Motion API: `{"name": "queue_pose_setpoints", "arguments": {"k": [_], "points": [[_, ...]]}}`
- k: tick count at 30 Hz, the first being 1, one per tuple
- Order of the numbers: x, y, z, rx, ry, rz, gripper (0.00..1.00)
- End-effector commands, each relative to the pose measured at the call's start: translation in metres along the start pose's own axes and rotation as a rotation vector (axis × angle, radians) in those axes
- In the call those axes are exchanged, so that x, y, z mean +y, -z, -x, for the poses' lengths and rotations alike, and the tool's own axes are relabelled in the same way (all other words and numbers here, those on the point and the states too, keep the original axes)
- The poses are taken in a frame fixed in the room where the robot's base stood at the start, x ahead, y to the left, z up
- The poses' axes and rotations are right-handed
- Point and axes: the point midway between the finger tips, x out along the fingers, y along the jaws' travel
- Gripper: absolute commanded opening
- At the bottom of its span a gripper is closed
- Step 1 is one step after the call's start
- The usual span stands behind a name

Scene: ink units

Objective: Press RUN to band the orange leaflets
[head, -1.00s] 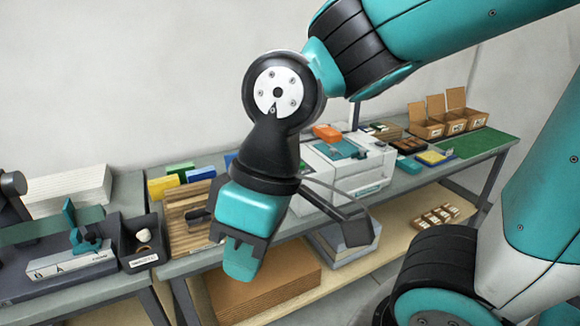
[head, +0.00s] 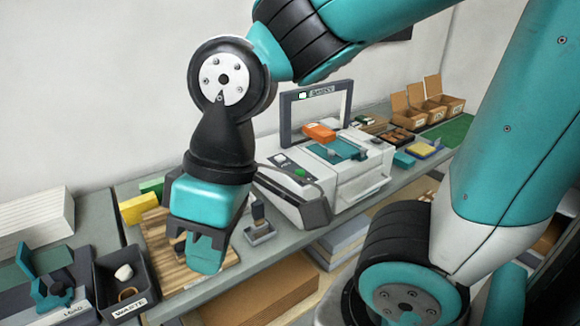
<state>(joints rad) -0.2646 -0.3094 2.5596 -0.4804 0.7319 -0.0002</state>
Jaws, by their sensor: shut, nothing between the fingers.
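The white banding machine (head: 345,195) with its dark arch (head: 287,120) stands on the bench right of my gripper. The orange leaflets (head: 319,132) lie on top of it by the arch, next to a teal plate (head: 338,150). A green button (head: 300,172) sits on the machine's sloped front panel; its lettering is too small to read. My gripper (head: 206,258) is shut and empty, pointing down over the wooden board, left of the panel and apart from it.
A small stamp-like tool (head: 259,232) stands between my gripper and the machine. A dark WASTE bin (head: 143,298) is at lower left, a striped wooden board (head: 157,240) behind my gripper. Open cardboard boxes (head: 443,104) and a yellow pad (head: 422,150) are at the right.

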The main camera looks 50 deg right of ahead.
Motion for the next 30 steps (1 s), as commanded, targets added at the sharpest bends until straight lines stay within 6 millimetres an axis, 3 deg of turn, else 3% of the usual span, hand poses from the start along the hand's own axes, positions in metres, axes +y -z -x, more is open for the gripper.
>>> {"name": "queue_pose_setpoints", "arguments": {"k": [9,11,14,17,18,22,26,30], "points": [[0.003,0.004,0.002,0.008,0.001,-0.028,0.0],[0.01,0.012,0.005,0.025,0.002,-0.093,0.0],[0.038,0.036,0.014,0.086,0.011,-0.316,0.0],[0.088,0.065,0.026,0.188,0.034,-0.653,0.0],[0.114,0.074,0.032,0.238,0.048,-0.805,0.0],[0.203,0.083,0.049,0.411,0.11,-1.288,0.0],[0.29,0.063,0.066,0.594,0.198,-1.73,0.0],[0.367,0.018,0.079,0.796,0.315,-2.133,0.0]]}}
